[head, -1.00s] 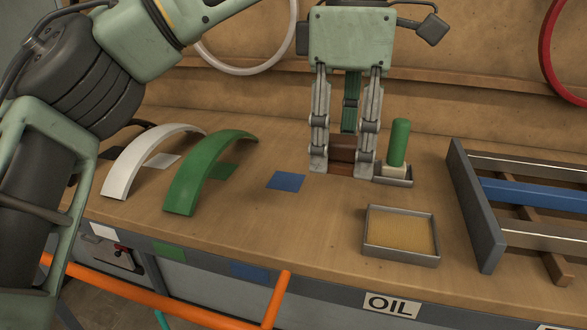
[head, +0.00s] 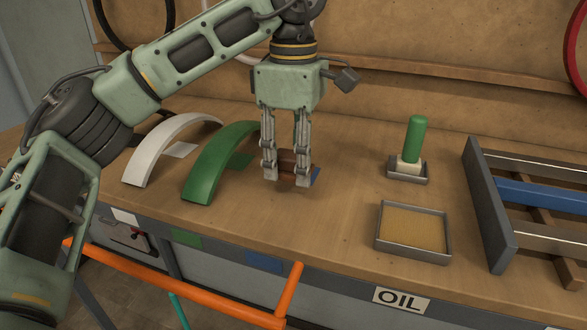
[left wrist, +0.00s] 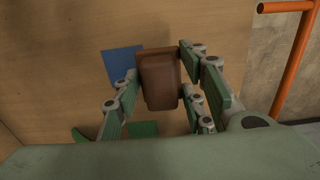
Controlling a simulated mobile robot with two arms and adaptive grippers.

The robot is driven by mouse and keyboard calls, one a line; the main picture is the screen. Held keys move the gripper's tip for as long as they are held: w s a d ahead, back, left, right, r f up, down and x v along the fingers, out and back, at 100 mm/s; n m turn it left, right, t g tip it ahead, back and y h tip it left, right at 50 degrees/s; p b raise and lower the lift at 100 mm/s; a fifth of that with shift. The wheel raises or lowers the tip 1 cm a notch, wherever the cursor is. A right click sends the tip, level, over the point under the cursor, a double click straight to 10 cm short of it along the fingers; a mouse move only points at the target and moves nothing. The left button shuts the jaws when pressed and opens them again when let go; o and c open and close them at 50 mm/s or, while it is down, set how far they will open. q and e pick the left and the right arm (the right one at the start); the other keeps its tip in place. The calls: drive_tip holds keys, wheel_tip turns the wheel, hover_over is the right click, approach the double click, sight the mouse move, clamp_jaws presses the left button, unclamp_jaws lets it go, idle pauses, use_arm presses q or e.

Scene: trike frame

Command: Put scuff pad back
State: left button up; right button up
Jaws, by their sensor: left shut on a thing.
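The scuff pad appears to be the brown block (head: 287,160) between the fingers of my left gripper (head: 286,180). In the left wrist view the brown block (left wrist: 161,82) sits between the finger pairs, and my left gripper is shut on it. The fingers point down, low over the bench beside the blue square (head: 316,175), which is partly hidden behind them. The blue square also shows in the left wrist view (left wrist: 121,63), beside the block. I cannot tell whether the block touches the bench. My right gripper is not in view.
A green arched fender (head: 212,170) stands close left of my gripper, with a white one (head: 160,150) beyond. To the right are a green-handled tool (head: 415,140) in a small tray, a shallow tray (head: 380,240) and a rack (head: 490,220). The bench between is clear.

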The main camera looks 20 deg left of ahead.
sight(293, 173)
use_arm(q)
wheel_tip(293, 173, down, 3)
drive_tip(key=shift+w+p, duration=0.1)
drive_tip(key=shift+p, duration=0.2)
drive_tip(key=shift+a, duration=0.1)
drive_tip(key=shift+f, duration=0.15)
drive_tip(key=o, duration=1.2)
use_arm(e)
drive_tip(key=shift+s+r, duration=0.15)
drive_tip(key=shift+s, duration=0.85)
